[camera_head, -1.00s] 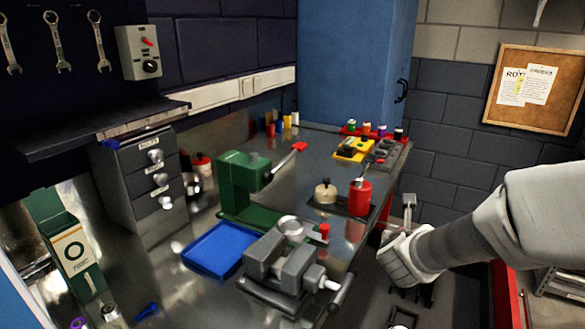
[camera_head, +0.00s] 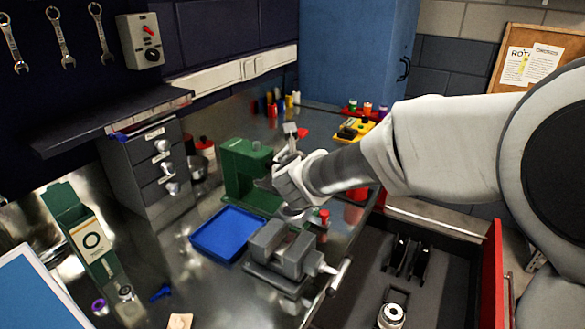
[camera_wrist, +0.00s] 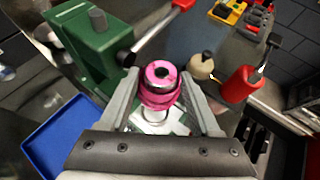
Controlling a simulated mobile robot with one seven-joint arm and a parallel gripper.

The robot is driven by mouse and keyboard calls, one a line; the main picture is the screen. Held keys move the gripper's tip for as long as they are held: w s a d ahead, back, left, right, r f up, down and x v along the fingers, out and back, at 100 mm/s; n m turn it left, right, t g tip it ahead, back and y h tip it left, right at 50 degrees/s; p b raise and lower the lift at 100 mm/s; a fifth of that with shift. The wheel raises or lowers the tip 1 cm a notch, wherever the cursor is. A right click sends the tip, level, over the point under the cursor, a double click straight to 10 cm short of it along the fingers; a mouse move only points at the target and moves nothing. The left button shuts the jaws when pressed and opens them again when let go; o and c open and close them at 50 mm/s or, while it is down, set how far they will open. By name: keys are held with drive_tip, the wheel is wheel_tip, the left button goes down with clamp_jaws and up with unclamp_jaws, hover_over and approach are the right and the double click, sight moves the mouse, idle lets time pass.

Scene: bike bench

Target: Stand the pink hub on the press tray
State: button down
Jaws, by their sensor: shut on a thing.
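The pink hub (camera_wrist: 161,74) sits between the fingers of my gripper (camera_wrist: 160,97) in the wrist view, its round end with a dark bore facing the camera. My gripper is shut on it. In the head view my gripper (camera_head: 276,163) is in front of the green press (camera_head: 240,166), above the bench, and the hub cannot be made out. The press also shows in the wrist view (camera_wrist: 85,45), up and left of the hub. A blue tray (camera_head: 228,234) lies on the bench in front of the press; it shows at left in the wrist view (camera_wrist: 55,135).
A grey vise (camera_head: 283,252) stands right of the blue tray, close under my gripper. A red bottle (camera_wrist: 241,84) and a cream-coloured pot (camera_wrist: 202,66) stand to the right. An open red drawer (camera_head: 493,265) is at lower right. A grey drawer cabinet (camera_head: 140,175) stands left.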

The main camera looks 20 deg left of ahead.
drive_tip(key=shift+f+b, duration=2.35)
drive_tip(key=shift+f, duration=0.5)
drive_tip(key=shift+b, duration=0.35)
drive_tip(key=shift+f+b, duration=0.35)
drive_tip(key=shift+b, duration=0.05)
drive_tip(key=shift+r, duration=0.25)
drive_tip(key=shift+r+p, duration=0.6)
drive_tip(key=shift+p, duration=0.05)
drive_tip(key=shift+f+b, duration=0.8)
drive_tip(key=shift+b, duration=0.2)
drive_tip(key=shift+r, duration=0.2)
drive_tip(key=shift+r+p, duration=0.65)
